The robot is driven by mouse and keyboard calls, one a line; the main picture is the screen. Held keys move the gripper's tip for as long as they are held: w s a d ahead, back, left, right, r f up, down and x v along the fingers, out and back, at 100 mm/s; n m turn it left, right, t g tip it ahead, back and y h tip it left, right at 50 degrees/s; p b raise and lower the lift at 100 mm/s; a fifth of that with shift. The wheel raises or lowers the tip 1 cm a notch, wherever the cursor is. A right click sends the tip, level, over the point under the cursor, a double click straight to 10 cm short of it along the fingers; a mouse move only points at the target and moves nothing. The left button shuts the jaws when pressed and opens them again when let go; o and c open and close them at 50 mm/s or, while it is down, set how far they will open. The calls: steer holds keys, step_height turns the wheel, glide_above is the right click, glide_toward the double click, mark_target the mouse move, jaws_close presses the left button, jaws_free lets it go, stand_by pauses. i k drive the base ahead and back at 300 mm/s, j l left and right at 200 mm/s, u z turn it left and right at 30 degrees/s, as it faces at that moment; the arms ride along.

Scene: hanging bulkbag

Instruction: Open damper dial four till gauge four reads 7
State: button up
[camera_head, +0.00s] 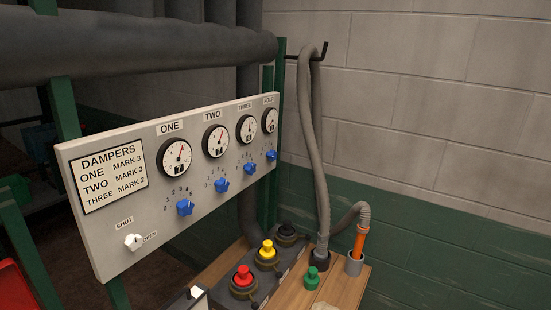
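Damper dial four (271,155) is a small blue knob at the far right end of a pale grey panel (225,176). Gauge four (270,120) is a round white dial above it, under a label that seems to read FOUR. The panel is seen at a slant, so gauge four is narrow and its reading is too small to tell. Where dial four points is also unclear. My gripper is not in view, and nothing visible touches dial four.
Gauges one (174,158), two (216,141) and three (246,129) have blue dials below. A white SHUT/OPEN knob (133,242) is lower left. Red (243,277) and yellow (267,250) knobs, a hanging grey hose (318,150) and a wooden bench (345,289) lie below and right.

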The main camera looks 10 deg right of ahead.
mark_target(271, 155)
steer(key=l, duration=0.65)
steer(key=k+l+u, duration=0.1)
steer(key=l, duration=0.5)
steer(key=i+l, duration=0.45)
steer(key=i+l+z, duration=0.1)
steer(key=i+l, duration=0.3)
steer(key=i, duration=0.25)
steer(key=i+l, duration=0.4)
steer(key=i, duration=0.15)
steer(key=i+l, duration=0.35)
steer(key=i, duration=0.2)
steer(key=l+z, duration=0.05)
